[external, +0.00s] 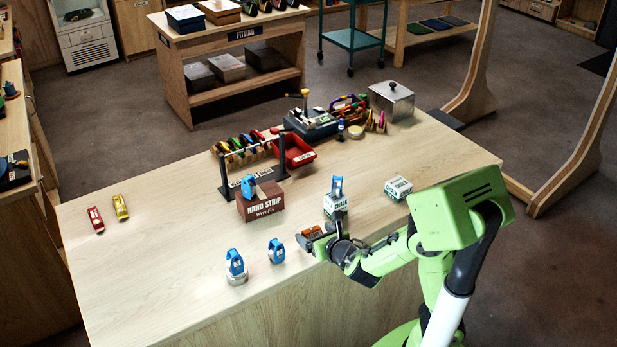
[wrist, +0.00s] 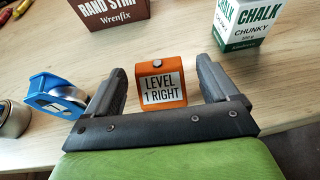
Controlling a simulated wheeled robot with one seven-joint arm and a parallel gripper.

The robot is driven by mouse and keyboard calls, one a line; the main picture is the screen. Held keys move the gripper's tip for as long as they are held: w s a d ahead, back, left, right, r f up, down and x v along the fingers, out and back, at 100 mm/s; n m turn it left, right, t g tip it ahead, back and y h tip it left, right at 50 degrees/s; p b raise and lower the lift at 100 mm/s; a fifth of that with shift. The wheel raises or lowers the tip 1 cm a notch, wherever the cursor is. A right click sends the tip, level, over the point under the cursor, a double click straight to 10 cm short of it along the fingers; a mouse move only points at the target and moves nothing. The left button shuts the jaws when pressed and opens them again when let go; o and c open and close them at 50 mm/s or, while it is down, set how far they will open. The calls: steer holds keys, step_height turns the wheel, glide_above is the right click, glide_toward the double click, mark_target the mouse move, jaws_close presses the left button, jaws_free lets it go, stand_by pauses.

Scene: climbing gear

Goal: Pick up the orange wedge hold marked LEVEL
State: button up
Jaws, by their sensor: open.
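The orange wedge hold (wrist: 161,83) has a white label reading LEVEL 1 RIGHT and a bolt hole near its top. It sits on the wooden table near the front edge and also shows in the external view (external: 312,233), partly hidden by my gripper. My gripper (wrist: 162,68) is open, with one dark finger on each side of the wedge. A gap shows on both sides between fingers and wedge. In the external view my gripper (external: 318,242) is low at the table's front edge.
A blue device (external: 276,251) stands left of my gripper, and another (external: 235,262) rests on a round tin. Another chalk box (external: 398,188) stands right.

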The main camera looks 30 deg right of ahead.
mark_target(314, 234)
steer(key=x, duration=0.3)
steer(key=shift+w+f+b, duration=0.1)
steer(key=shift+f+b, duration=0.1)
steer(key=shift+b, duration=0.1)
steer(key=shift+c, duration=0.3)
steer(key=c, duration=1)
